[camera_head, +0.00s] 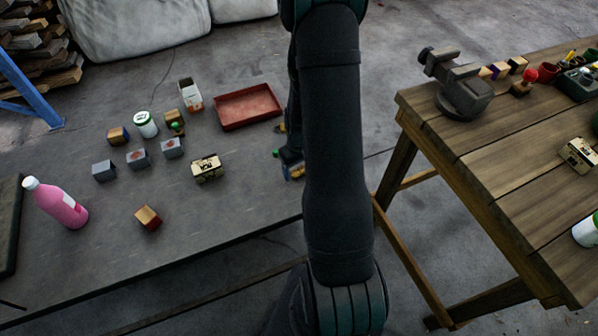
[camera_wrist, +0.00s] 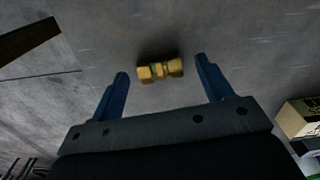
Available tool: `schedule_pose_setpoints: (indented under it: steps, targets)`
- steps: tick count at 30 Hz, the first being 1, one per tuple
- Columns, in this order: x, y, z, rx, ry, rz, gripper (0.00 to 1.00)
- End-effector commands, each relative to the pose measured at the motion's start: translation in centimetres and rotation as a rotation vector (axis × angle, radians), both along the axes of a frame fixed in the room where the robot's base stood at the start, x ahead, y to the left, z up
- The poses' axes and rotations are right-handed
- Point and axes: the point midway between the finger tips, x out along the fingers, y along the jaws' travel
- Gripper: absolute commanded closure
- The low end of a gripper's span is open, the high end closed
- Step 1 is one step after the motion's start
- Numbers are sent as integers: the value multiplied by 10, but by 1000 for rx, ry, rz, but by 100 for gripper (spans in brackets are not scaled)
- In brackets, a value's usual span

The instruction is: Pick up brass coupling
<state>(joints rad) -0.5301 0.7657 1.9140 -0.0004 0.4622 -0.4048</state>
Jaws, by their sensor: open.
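The brass coupling (camera_wrist: 160,71) shows in the wrist view as a short gold fitting with a hexagonal middle, lying on its side on the grey tabletop. My gripper (camera_wrist: 162,66) is open, with one blue finger to the left of the coupling and one to the right. There is a gap on both sides, and neither finger appears to touch it. How high the fingertips are above the table is hard to tell. In the head view my arm covers most of the gripper and I cannot make out the coupling.
A cream and black box (camera_head: 208,168) stands left of my arm and shows at the wrist view's right edge (camera_wrist: 303,116). A red tray (camera_head: 247,106), grey blocks (camera_head: 138,158) and a pink bottle (camera_head: 56,203) share the grey table. A wooden bench (camera_head: 505,165) with a vise stands at right.

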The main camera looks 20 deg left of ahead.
Motion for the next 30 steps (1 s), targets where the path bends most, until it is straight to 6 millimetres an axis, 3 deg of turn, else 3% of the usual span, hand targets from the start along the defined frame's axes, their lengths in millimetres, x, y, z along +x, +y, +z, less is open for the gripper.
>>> schedule_pose_setpoints:
  steps: [4,12,13,20,30]
  targets:
    - [0,0,-12,-1,1,0,27]
    - [0,0,-14,0,-1,0,27]
    - [0,0,-14,0,-1,0,29]
    - [0,0,-14,-1,-1,0,74]
    - [0,0,-12,0,-1,0,77]
